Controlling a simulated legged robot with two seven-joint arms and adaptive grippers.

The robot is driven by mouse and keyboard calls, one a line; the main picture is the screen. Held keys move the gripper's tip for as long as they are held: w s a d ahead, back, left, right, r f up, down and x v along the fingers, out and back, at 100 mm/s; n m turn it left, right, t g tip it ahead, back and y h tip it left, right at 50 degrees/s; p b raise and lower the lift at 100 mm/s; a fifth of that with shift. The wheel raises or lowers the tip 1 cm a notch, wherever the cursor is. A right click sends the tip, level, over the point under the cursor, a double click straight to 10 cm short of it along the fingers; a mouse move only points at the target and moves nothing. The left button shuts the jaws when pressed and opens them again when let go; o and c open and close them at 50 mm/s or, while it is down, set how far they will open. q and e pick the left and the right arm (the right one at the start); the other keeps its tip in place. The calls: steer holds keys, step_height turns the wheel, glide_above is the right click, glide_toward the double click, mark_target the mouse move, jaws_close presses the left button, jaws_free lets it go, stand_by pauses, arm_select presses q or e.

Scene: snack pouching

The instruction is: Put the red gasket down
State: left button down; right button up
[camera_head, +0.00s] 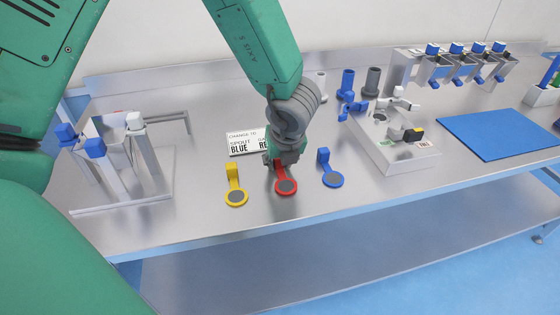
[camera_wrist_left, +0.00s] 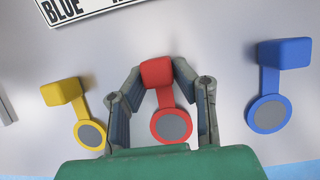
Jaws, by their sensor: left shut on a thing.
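The red gasket (camera_head: 286,186) is a red ring with a grey disc and a block-shaped handle. It lies between the yellow gasket (camera_head: 236,196) and the blue gasket (camera_head: 332,178) near the table's front edge. My left gripper (camera_head: 279,160) comes down from above and is shut on the red gasket's block. In the left wrist view the red block (camera_wrist_left: 157,72) sits between the two fingertips, with the ring toward the palm. Whether the red gasket touches the table is hard to tell. My right gripper is not in view.
A sign (camera_head: 243,142) reading "CHANGE TO", "SPOUT" and "BLUE" lies behind the gasket row, partly hidden by my arm. A white fixture (camera_head: 398,152) stands to the right, then a blue mat (camera_head: 499,134). A metal stand (camera_head: 120,185) is at left.

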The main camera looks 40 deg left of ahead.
arm_select(q)
steer(key=shift+d+f, duration=0.1)
steer(key=c, duration=1.2)
jaws_free()
steer(key=shift+d, duration=0.1)
steer(key=shift+r, duration=0.45)
steer(key=v, duration=1.1)
steer(key=shift+s+d, duration=0.1)
